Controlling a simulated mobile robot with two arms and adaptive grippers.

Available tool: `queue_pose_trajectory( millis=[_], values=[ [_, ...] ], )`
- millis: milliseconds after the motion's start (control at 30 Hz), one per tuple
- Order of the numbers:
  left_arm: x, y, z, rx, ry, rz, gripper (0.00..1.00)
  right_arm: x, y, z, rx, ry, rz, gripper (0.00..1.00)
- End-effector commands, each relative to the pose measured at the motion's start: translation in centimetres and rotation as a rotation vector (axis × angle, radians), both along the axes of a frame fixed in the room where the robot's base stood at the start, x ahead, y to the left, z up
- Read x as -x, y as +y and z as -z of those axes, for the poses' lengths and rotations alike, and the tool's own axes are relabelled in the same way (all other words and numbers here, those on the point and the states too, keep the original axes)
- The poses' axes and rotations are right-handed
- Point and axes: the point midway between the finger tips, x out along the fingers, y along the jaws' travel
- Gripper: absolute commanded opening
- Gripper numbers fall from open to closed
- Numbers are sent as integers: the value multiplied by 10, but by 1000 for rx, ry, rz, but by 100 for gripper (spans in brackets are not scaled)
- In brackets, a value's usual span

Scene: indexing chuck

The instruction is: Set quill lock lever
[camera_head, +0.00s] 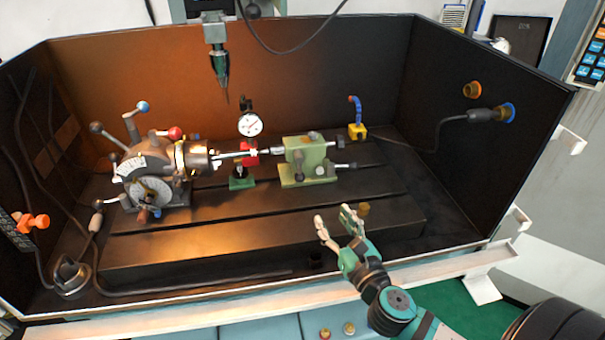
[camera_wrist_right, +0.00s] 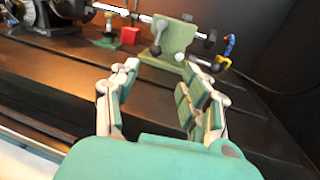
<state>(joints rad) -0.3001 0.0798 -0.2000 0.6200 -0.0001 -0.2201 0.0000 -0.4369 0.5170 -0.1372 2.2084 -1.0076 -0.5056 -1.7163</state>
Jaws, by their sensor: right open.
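The green tailstock (camera_head: 296,158) stands on the slotted table, right of centre in the head view. It also shows at the top of the right wrist view (camera_wrist_right: 172,38). Rods with dark ends stick out from its right side; I cannot tell for certain which is the quill lock lever. A workpiece runs from its left side toward the indexing chuck (camera_head: 190,160). My right gripper (camera_head: 335,219) is open and empty, in front of the tailstock and apart from it. In the right wrist view its spread fingers (camera_wrist_right: 157,85) point toward the tailstock. My left gripper is out of view.
A dial gauge (camera_head: 249,123) stands behind the workpiece. A red block (camera_head: 246,154) sits left of the tailstock. A blue hose on a yellow base (camera_head: 357,131) stands to its right. A pointed tool (camera_head: 220,72) hangs above. Dark walls enclose the table; its front is mostly clear.

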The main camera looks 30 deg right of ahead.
Motion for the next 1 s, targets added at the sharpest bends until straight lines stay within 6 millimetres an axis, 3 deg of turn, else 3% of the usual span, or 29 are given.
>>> queue_pose_trajectory(
  millis=[167, 700, 1000],
  values=[
    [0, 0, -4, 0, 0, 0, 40, -14, 1, -3, 48, -7, -16, 46],
    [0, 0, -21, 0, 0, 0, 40, -127, -9, -3, 40, -6, -11, 46],
    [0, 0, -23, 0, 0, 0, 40, -168, -12, -2, 39, -5, -13, 46]
  ],
)
